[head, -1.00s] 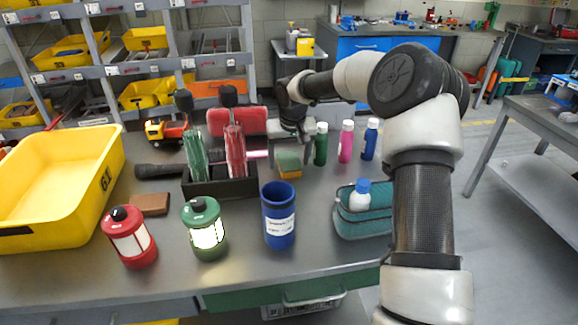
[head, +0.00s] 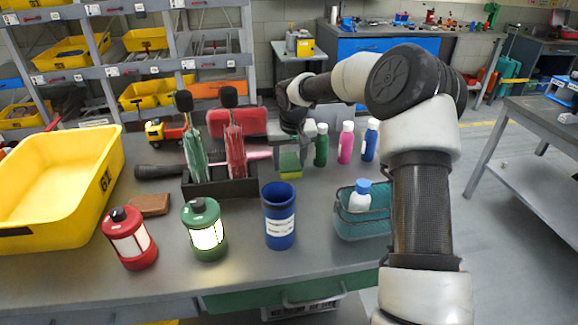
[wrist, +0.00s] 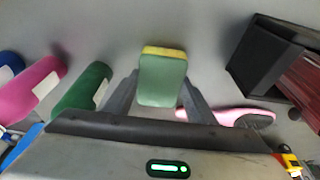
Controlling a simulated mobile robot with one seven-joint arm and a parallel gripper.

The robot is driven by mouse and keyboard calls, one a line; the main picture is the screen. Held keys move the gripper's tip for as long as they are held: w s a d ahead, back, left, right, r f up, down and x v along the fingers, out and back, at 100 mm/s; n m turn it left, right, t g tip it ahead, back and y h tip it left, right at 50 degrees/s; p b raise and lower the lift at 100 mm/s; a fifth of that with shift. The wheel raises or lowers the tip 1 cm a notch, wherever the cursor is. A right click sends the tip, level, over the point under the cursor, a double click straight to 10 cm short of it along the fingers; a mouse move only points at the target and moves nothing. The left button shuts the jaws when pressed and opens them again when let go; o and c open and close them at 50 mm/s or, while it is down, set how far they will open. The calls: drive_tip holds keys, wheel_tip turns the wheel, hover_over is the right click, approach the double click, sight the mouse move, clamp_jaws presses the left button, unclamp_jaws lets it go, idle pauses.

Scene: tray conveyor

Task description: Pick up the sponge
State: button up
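The sponge (head: 289,162) is green with a yellow layer. It stands on the grey table, right of the dark box, and its yellow side faces away in the wrist view (wrist: 162,82). My gripper (head: 290,148) is at the sponge from above and behind. In the wrist view, the fingers (wrist: 162,88) lie on either side of the sponge, their tips very close to its sides. I cannot tell whether they press on it. In the head view, the sponge partly hides the fingers.
Green (head: 321,146), pink (head: 345,143) and blue (head: 369,140) bottles stand close on the right. The dark box (head: 222,187) with two brush-like tools is on the left. A blue canister (head: 279,219), lanterns, a teal basket (head: 364,222) and a yellow bin (head: 50,200) are nearer the front.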

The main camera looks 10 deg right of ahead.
sight(289, 162)
drive_tip(key=c, duration=0.5)
wheel_tip(289, 162, up, 11)
drive_tip(key=shift+f+p, duration=0.2)
drive_tip(key=shift+p, duration=0.9)
